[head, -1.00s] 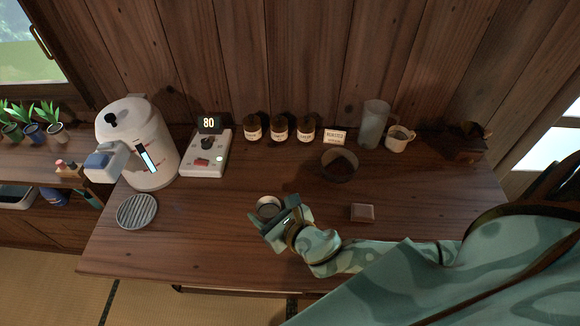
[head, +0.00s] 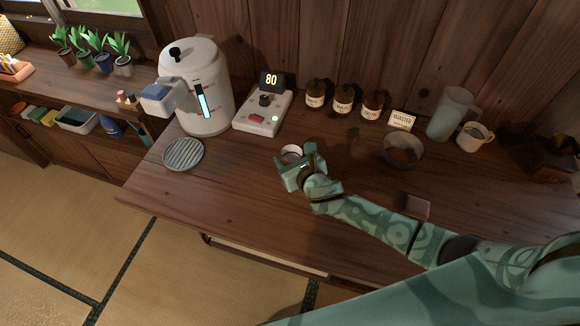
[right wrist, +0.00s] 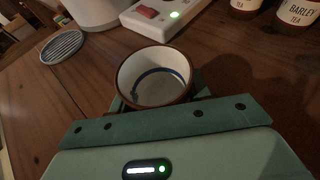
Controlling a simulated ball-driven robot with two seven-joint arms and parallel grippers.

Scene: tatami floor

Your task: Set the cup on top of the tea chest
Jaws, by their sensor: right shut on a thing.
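The cup (head: 292,152) is small and round, white inside with a blue ring and a brown rim. In the right wrist view the cup (right wrist: 153,78) is upright between the fingers of my right gripper (right wrist: 155,100). In the head view my right gripper (head: 290,165) is shut on it over the left-middle part of the wooden top; I cannot tell whether the cup touches the wood. A dark wooden box (head: 540,158) at the far right may be the tea chest, but it is too dim to be sure. My left gripper is out of view.
A white water boiler (head: 200,90), a round slatted disc (head: 183,153) and a control box (head: 262,115) stand at the left. Several jars (head: 343,98), a bowl (head: 404,150), a pitcher (head: 452,112) and a mug (head: 474,137) line the back. The front-left top (head: 200,195) is clear.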

